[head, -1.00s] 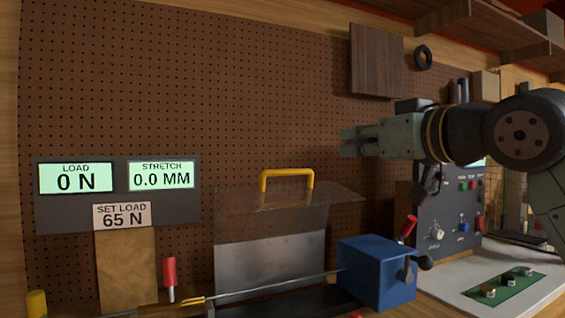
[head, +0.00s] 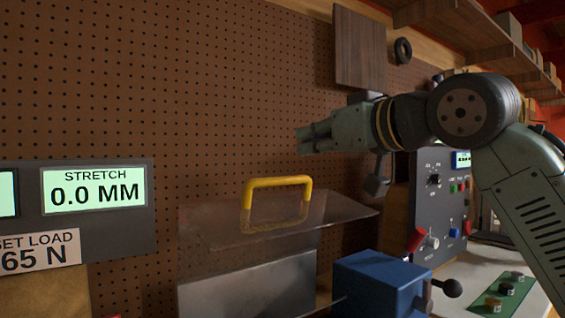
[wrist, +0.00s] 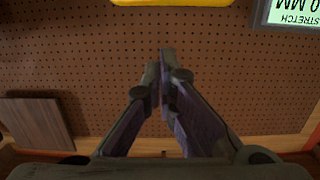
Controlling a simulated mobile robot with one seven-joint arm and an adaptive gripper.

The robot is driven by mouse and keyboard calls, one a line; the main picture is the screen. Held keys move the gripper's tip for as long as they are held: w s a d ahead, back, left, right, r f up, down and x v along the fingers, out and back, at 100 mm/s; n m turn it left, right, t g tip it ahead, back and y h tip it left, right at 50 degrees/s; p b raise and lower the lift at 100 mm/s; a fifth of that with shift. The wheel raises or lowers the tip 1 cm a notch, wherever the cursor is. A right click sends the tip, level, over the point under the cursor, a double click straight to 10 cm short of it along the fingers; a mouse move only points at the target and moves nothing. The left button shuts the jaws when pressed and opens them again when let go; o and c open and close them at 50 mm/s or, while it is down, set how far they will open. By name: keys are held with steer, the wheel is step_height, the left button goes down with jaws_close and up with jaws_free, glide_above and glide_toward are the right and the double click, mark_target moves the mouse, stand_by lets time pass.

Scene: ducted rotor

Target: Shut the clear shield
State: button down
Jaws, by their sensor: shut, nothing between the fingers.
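The clear shield (head: 340,211) is a see-through panel standing raised above a grey metal plate, with a yellow handle (head: 279,182) on it. The handle's yellow bar also shows at the top edge of the wrist view (wrist: 172,2). My gripper (head: 303,140) is shut and empty. In the head view it appears above and to the right of the handle, apart from it. In the wrist view my fingertips (wrist: 166,55) are together, with pegboard behind them and the handle beyond them.
A blue block (head: 372,283) with a black-knobbed lever sits below the shield's right side. A grey control panel (head: 437,200) stands at right. The stretch display (head: 93,190) is at left. A wooden board (head: 360,50) hangs on the pegboard (head: 200,90) above my gripper.

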steer(key=p, duration=0.2)
glide_above(288, 180)
steer(key=x, duration=0.3)
steer(key=f, duration=0.1)
steer(key=s+d+f, duration=0.1)
steer(key=shift+s+d+f, duration=0.3)
steer(key=shift+s+d, duration=0.05)
steer(key=shift+s+d+f, duration=0.1)
steer(key=shift+s+f, duration=0.2)
steer(key=shift+f, duration=0.15)
steer(key=shift+s, duration=0.1)
steer(key=shift+s+a+f+n, duration=0.1)
steer(key=shift+s+a+n, duration=0.2)
steer(key=shift+s+a, duration=0.1)
steer(key=shift+s+y+b, duration=0.3)
steer(key=shift+s+b, duration=0.1)
steer(key=shift+b, duration=0.2)
steer(key=shift+s, duration=0.1)
steer(key=shift+d+f, duration=0.1)
